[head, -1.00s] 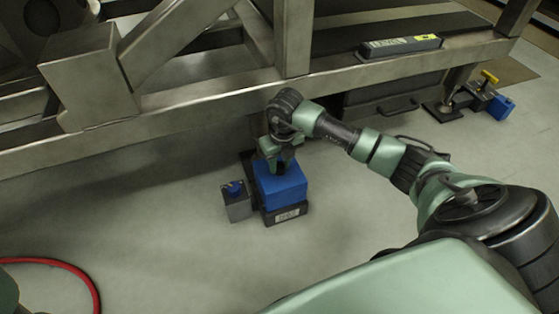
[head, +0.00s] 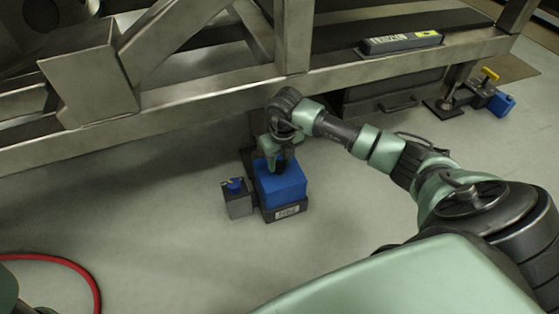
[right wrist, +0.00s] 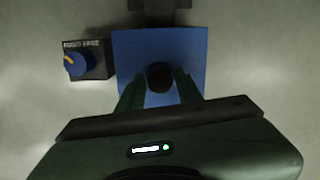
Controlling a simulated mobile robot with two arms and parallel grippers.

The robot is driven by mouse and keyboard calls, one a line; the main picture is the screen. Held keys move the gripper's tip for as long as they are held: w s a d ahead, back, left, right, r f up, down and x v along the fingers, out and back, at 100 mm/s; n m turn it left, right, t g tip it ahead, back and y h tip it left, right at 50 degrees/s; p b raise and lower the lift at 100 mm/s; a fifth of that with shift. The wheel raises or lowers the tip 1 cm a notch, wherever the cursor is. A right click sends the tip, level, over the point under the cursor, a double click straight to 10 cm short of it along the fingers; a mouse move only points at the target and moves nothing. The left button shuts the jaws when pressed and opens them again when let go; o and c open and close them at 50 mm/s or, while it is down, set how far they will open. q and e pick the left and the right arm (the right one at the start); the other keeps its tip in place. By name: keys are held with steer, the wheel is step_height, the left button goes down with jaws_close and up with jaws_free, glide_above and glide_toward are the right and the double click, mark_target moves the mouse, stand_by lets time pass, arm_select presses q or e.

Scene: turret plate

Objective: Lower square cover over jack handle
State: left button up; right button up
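The square cover (head: 291,187) is a blue block with a dark round knob on top. It sits level on a black base with a white label at its front. In the right wrist view the cover (right wrist: 192,49) fills the middle, with the knob (right wrist: 160,77) at its centre. My right gripper (head: 279,167) reaches down to the cover from above. Its two fingers (right wrist: 160,86) stand on either side of the knob; whether they press on it is unclear. The jack handle under the cover is hidden. My left gripper is not in view.
A small grey box with a blue dial (head: 238,199) stands just left of the cover. A steel frame (head: 190,117) runs behind. Another jack with a yellow handle (head: 490,74) and a blue block stands at the far right. A red hose (head: 75,268) lies at lower left; the floor in front is clear.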

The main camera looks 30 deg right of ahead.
steer(key=shift+o, duration=1.2)
